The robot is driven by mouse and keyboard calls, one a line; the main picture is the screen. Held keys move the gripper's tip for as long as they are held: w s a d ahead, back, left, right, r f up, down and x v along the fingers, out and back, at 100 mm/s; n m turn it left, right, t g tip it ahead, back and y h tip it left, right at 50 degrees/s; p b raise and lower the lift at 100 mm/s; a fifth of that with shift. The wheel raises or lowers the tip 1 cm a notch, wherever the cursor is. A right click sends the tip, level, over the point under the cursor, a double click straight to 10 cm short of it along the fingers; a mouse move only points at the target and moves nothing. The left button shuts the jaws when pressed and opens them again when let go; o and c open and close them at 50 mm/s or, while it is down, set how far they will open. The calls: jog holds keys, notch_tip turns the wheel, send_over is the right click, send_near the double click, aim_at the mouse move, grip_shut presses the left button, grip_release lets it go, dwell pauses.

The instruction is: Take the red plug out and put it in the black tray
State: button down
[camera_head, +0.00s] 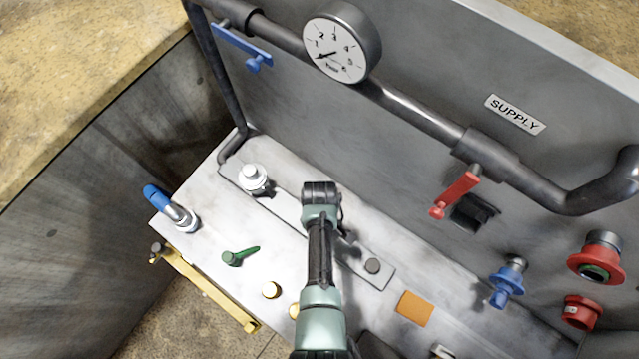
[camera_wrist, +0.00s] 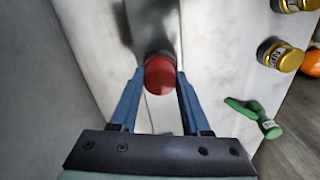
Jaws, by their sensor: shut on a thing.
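In the wrist view the red plug (camera_wrist: 160,76), a round red cap, sits between the two blue fingers of my gripper (camera_wrist: 158,84), which is shut on it. Behind the plug is the pale metal panel, with a dark shadow beside it. I cannot tell whether the plug is still seated. In the head view my arm covers the plug and fingers, above the light strip on the panel (camera_head: 285,215). I cannot make out the black tray for certain; a dark shape (camera_head: 374,347) shows at the bottom edge of the head view.
A white-capped fitting (camera_head: 254,178), a blue-handled valve (camera_head: 168,205) and a green handle (camera_head: 240,256) stand left of my arm. An orange square (camera_head: 414,308) lies to the right. A red lever (camera_head: 457,193), a blue fitting (camera_head: 507,283) and red fittings (camera_head: 596,258) are farther right.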

jog(key=n, duration=0.5)
jog(key=shift+c, duration=1.4)
grip_release()
jog(key=shift+c, duration=0.4)
jog(key=m, duration=0.4)
jog(key=shift+m, duration=0.4)
jog(key=m, duration=0.5)
jog(key=shift+p, duration=0.3)
jog(key=m, duration=1)
jog(key=shift+m, duration=0.4)
